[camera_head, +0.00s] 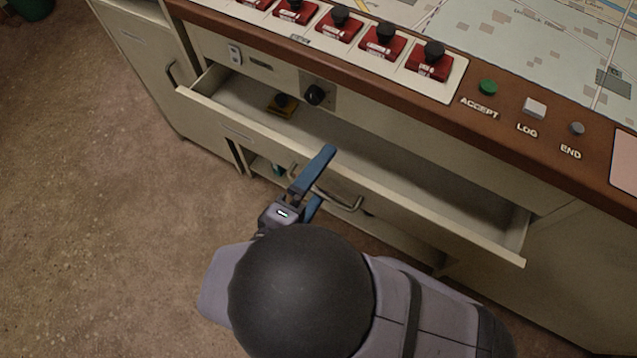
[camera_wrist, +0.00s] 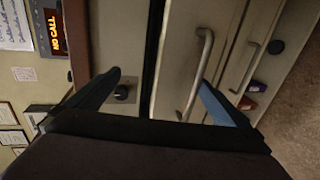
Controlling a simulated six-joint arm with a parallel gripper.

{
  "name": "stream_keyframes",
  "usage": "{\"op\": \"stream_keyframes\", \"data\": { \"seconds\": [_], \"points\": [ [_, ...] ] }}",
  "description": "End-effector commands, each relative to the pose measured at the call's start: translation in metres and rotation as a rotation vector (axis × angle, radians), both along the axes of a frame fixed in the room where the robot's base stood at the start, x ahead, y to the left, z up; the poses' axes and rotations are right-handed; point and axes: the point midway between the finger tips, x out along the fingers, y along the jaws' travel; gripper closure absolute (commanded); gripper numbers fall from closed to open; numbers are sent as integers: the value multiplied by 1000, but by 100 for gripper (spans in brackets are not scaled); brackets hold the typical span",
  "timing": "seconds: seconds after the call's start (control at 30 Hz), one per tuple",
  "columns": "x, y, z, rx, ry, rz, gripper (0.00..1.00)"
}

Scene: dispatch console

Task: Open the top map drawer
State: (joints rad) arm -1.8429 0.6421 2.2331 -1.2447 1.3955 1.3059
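The top map drawer (camera_head: 370,175) is pulled well out in the head view, with its pale inside showing. Its bar handle (camera_head: 350,206) is on the front face; it also shows in the wrist view (camera_wrist: 203,62). My gripper (camera_head: 325,176) is at the handle with its two blue fingers spread. In the wrist view my gripper (camera_wrist: 160,80) is wide open, with the handle between the fingers, nearer the right one. The fingers are not closed on it. Whether a finger touches the handle or drawer front, I cannot tell.
A small yellow-and-black item (camera_head: 281,105) lies in the drawer. A black knob (camera_head: 315,95) is on the panel above. The console edge (camera_head: 400,110) with red switches (camera_head: 383,40) overhangs behind. A lower handle (camera_wrist: 247,68) shows below. Bare floor (camera_head: 100,230) is at left.

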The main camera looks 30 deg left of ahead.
Motion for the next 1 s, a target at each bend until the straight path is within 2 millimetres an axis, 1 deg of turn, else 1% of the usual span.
{"op": "stream_keyframes", "data": {
  "seconds": [0.03, 0.2, 0.33, 0.57, 0.6, 0.83, 0.87, 0.9, 0.97, 1.0],
  "points": [
    [2, 3, 28, 14, -54, 3, 18],
    [2, 5, 43, 17, -54, 4, 18],
    [1, 5, 47, 18, -53, 5, 18],
    [1, 5, 47, 20, -53, 5, 18],
    [-8, 6, 7, 5, 92, 26, 21],
    [-7, 5, 6, 2, 91, 25, 21],
    [-7, 5, 6, 2, 91, 25, 6],
    [-7, 5, 6, 1, 92, 25, 16],
    [-7, 5, 7, 1, 91, 25, 30],
    [-7, 5, 9, 1, 92, 25, 35]
  ]
}}
